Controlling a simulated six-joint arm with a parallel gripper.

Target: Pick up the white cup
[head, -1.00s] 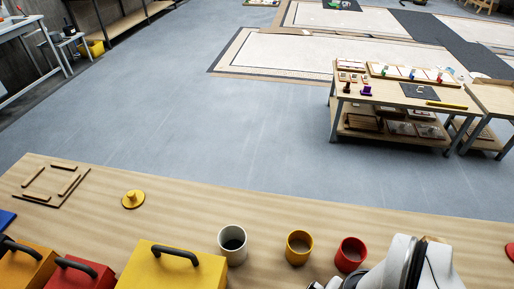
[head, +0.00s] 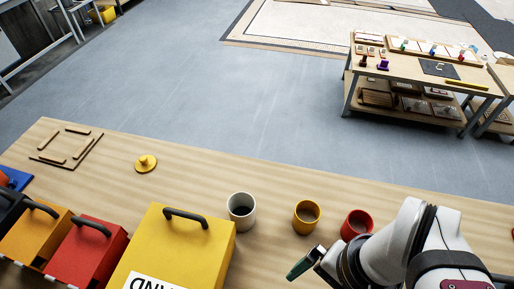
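The white cup (head: 241,209) stands upright on the wooden table (head: 330,187), just right of the large yellow box. Its open top shows a dark inside. My gripper (head: 296,271) is in front of the cups, lower and to the right of the white cup and apart from it. Only its dark green-tipped end shows at the end of my white arm. I cannot tell from this angle whether the fingers are apart.
A yellow cup (head: 306,217) and a red cup (head: 356,225) stand right of the white cup. The yellow box (head: 180,250), red box (head: 88,252) and orange box (head: 38,236) have dark handles. A yellow knobbed disc (head: 145,164) lies behind them.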

